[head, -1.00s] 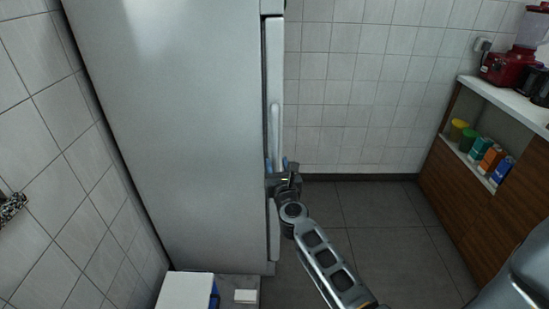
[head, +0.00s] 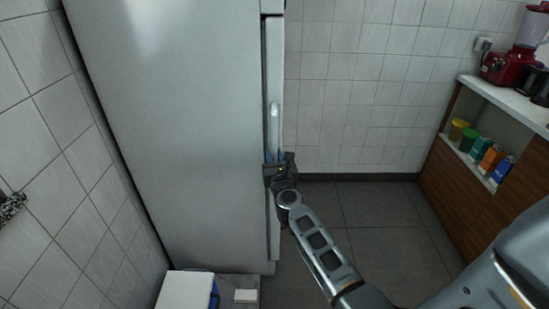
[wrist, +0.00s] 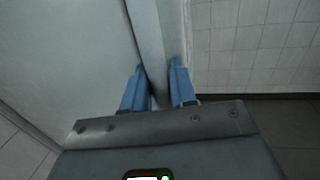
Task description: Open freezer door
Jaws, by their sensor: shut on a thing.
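The freezer (head: 175,120) is a tall silver-grey cabinet at the left of the head view. Its door (head: 273,60) shows edge-on along the cabinet's right side, with a thin dark line between door and body. A long pale vertical handle (head: 275,125) stands on the door. My gripper (head: 274,157) is at the lower part of this handle. In the wrist view its blue fingers (wrist: 158,85) stand on both sides of the handle (wrist: 152,50), shut on it. The gripped part is mostly hidden by the fingers and wrist.
A wooden counter (head: 455,190) with a red blender (head: 505,65) stands at the right, with several small containers on its shelf. A white box (head: 186,290) lies at the freezer's foot. The grey floor (head: 375,215) between is clear.

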